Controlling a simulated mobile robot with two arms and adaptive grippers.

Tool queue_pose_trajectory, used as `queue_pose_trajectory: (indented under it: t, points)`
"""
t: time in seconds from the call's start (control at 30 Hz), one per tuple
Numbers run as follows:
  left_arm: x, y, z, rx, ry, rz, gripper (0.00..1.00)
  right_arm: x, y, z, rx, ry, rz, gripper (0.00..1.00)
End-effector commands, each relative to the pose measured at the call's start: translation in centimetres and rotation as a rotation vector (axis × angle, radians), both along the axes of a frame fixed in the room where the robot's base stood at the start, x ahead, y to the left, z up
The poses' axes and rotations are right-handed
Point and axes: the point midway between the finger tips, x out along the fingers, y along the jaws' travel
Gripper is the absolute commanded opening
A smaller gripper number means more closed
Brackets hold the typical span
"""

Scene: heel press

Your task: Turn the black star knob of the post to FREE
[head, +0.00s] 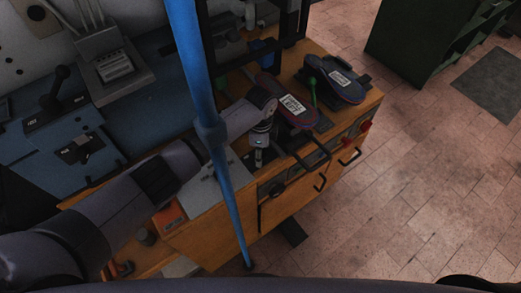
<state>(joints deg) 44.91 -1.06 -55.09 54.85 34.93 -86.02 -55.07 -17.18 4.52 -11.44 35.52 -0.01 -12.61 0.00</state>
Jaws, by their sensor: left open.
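I cannot make out the black star knob for certain in the head view. My right gripper is not in view.
The wooden bench (205,240) carries two dark shoe soles with white labels (291,104) (342,79) and a green-handled tool (313,92). A black lever (58,80) stands on the blue surface at left. A green cabinet (415,45) stands at back right.

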Motion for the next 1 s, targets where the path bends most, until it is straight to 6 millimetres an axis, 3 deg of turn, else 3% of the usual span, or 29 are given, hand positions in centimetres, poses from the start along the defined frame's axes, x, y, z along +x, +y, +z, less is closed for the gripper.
queue_pose_trajectory:
  t: [0.27, 0.7, 1.0]
  points:
    - [0.0, 0.0, 0.7, -0.001, -0.001, -0.001, 0.54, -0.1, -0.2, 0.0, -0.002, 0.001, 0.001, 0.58]
    - [0.1, 0.0, 9.2, -0.001, -0.003, -0.001, 0.54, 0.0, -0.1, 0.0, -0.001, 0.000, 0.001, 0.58]
    - [0.0, 0.0, 11.9, 0.000, 0.000, 0.001, 0.54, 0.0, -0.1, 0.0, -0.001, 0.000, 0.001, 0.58]
